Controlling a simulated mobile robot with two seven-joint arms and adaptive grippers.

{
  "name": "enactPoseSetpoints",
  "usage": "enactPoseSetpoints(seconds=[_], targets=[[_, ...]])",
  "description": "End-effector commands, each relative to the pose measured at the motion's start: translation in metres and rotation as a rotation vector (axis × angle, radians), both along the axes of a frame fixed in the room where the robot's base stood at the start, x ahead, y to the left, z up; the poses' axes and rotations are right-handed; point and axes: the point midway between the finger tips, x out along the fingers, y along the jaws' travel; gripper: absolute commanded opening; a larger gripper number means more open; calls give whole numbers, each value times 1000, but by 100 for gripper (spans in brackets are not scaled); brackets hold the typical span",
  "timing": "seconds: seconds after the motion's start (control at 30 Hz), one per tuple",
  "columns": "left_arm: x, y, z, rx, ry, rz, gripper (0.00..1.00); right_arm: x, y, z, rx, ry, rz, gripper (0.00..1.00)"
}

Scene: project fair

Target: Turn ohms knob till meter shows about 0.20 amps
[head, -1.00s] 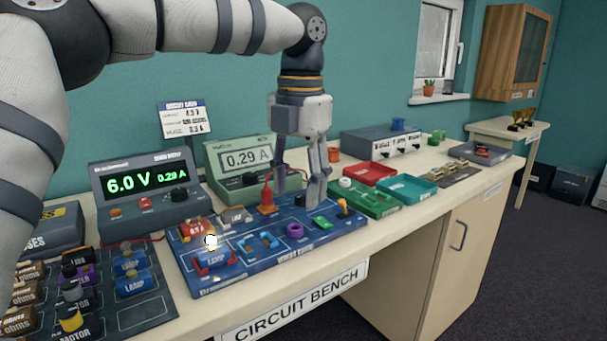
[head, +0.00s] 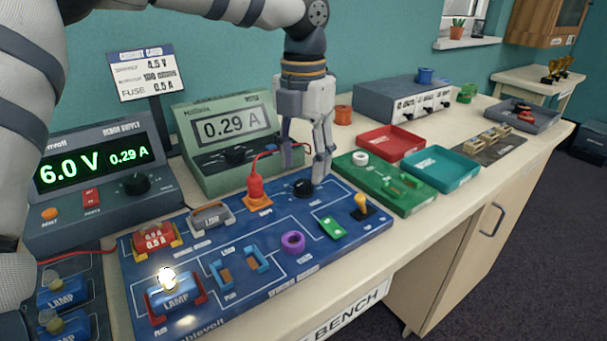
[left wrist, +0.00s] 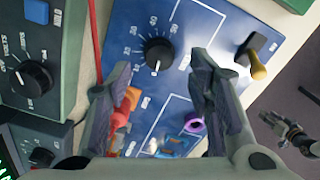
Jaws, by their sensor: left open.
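The ohms knob (head: 303,187) is a black dial on the blue circuit board (head: 330,258). In the left wrist view the knob (left wrist: 156,53) has a numbered scale around it, and its white mark points toward the bottom of the picture. My left gripper (head: 306,165) is open, fingers pointing down, just above and beside the knob. In the left wrist view its fingers (left wrist: 162,80) are spread with nothing between them, and the knob shows beyond the tips. The green meter (head: 228,127) reads 0.29 A. What looks like my right gripper (left wrist: 297,138) shows small in the left wrist view; its jaws are unclear.
A red plug (head: 256,187) with a cable stands left of the knob. A lit lamp (head: 174,297) and fuse (head: 155,238) sit on the board. The supply (head: 95,175) reads 6.0 V, 0.29 A.

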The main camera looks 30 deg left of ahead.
Motion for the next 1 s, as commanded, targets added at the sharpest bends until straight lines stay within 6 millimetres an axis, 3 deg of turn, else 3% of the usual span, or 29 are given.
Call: enactPoseSetpoints(seconds=[0.1,0.2,0.5,0.73,1.0], targets=[[-1,0,-23,1,3,-1,47,0,0,-1,0,1,0,40],[0,0,-34,1,1,0,47,0,0,-1,0,2,0,40],[0,0,-38,1,-1,0,47,0,0,-1,0,1,0,40],[0,0,-38,1,-1,0,0,0,0,-1,0,1,0,40],[0,0,-37,0,-1,-18,0,1,0,0,0,-2,1,40]])
